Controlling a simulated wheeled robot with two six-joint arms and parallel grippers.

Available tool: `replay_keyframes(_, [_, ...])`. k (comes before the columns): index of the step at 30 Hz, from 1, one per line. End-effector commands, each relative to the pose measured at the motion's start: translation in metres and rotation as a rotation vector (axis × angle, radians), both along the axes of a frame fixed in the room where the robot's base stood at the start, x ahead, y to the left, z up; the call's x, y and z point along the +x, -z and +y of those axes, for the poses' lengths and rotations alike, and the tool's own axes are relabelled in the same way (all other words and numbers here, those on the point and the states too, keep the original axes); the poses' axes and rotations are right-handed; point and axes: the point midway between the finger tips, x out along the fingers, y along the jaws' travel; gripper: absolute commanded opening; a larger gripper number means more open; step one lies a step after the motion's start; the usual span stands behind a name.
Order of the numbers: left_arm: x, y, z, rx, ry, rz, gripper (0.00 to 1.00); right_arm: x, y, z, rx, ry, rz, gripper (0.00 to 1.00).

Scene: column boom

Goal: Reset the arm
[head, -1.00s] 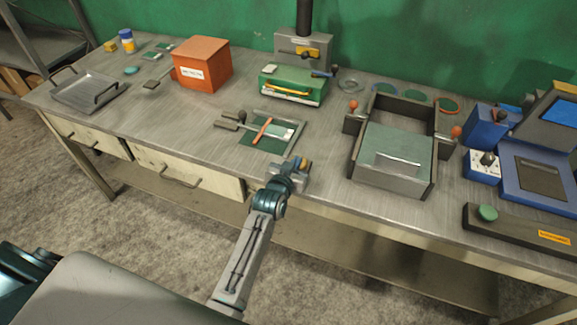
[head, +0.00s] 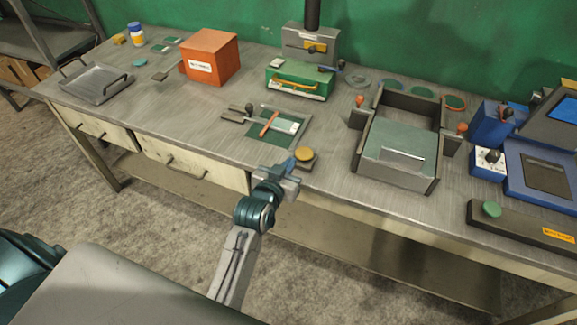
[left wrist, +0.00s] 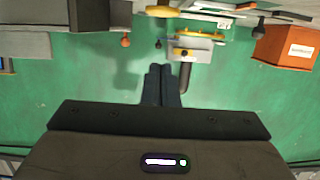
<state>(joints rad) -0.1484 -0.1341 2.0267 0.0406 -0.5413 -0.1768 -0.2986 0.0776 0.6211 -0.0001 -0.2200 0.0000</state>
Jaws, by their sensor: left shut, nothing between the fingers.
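My left gripper (head: 291,164) is in front of the workbench's near edge, just left of a round yellow-topped knob (head: 305,154). Its fingers are shut with nothing between them. In the left wrist view the closed dark fingers (left wrist: 161,84) point up the picture, against the green wall, and the bench things appear upside down. My left arm comes up from the bottom of the head view and is bent at the wrist. My right gripper is not in view.
The workbench (head: 225,135) holds a fixture with a green plate (head: 268,133), an open-topped metal box (head: 400,150), an orange box (head: 210,57), a green case (head: 300,82), a metal tray (head: 95,84) and a blue device (head: 545,170). Floor before the bench is clear.

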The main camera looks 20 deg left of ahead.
Motion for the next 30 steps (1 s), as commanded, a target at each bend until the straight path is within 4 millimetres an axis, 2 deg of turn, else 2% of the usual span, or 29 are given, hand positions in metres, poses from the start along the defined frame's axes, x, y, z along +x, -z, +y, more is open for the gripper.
replay_keyframes(12, [0.0, 0.001, 0.0, 0.001, 0.0, 0.001, 0.0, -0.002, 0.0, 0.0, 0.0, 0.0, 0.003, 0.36])
replay_keyframes(14, [0.0, 0.007, 0.0, 0.001, 0.001, 0.011, 0.0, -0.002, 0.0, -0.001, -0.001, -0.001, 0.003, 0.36])
replay_keyframes(16, [0.0, 0.026, 0.0, 0.004, 0.004, 0.039, 0.0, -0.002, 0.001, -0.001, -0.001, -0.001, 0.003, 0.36])
replay_keyframes(17, [0.0, 0.038, -0.001, 0.005, 0.006, 0.059, 0.0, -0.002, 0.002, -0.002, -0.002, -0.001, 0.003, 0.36])
replay_keyframes(20, [-0.006, 0.098, -0.001, 0.011, 0.011, 0.151, 0.0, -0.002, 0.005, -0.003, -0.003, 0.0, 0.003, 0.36])
replay_keyframes(21, [-0.011, 0.128, 0.0, 0.012, 0.013, 0.196, 0.0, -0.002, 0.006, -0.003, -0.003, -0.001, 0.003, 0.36])
replay_keyframes(23, [-0.021, 0.173, 0.002, 0.016, 0.017, 0.267, 0.0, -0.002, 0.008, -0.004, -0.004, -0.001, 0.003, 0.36])
replay_keyframes(24, [-0.03, 0.203, 0.003, 0.019, 0.018, 0.314, 0.0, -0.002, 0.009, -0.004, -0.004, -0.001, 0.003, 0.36])
replay_keyframes(26, [-0.046, 0.246, 0.006, 0.024, 0.019, 0.381, 0.0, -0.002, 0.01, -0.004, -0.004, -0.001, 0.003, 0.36])
replay_keyframes(27, [-0.059, 0.275, 0.009, 0.026, 0.019, 0.429, 0.0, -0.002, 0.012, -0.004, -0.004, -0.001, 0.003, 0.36])
replay_keyframes(29, [-0.08, 0.315, 0.014, 0.031, 0.017, 0.496, 0.0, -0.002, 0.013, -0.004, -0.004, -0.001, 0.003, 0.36])
replay_keyframes(30, [-0.097, 0.341, 0.017, 0.035, 0.017, 0.542, 0.0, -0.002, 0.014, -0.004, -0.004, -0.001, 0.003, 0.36])
